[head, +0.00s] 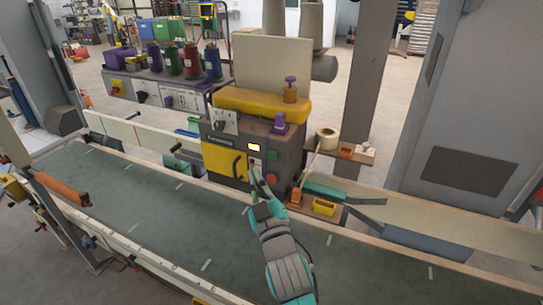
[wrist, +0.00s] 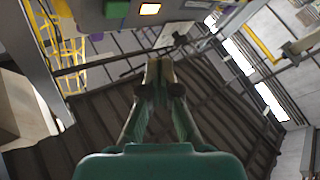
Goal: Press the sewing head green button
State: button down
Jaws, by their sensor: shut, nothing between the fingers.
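The sewing head (head: 228,140) is a grey box with a yellow top, standing behind the green conveyor belt. Its front has a small lit display (head: 254,147) and a red button (head: 272,179) to the lower right.
The conveyor belt (head: 150,208) runs across below my arm. A small shelf (head: 345,153) with a tape roll and an orange block is right of the head. Thread spools (head: 190,60) stand at the left. A grey cabinet (head: 470,110) stands at the right.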

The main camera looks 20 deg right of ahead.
aim_at(272, 155)
jog(key=shift+w+d, duration=0.95)
jog(key=shift+w, duration=0.2)
jog(key=shift+w+d, duration=0.95)
jog(key=shift+w, duration=0.2)
jog(key=shift+w+d, duration=0.1)
jog(key=shift+d, duration=0.05)
jog(key=shift+w+d, duration=0.15)
jog(key=shift+w, duration=0.05)
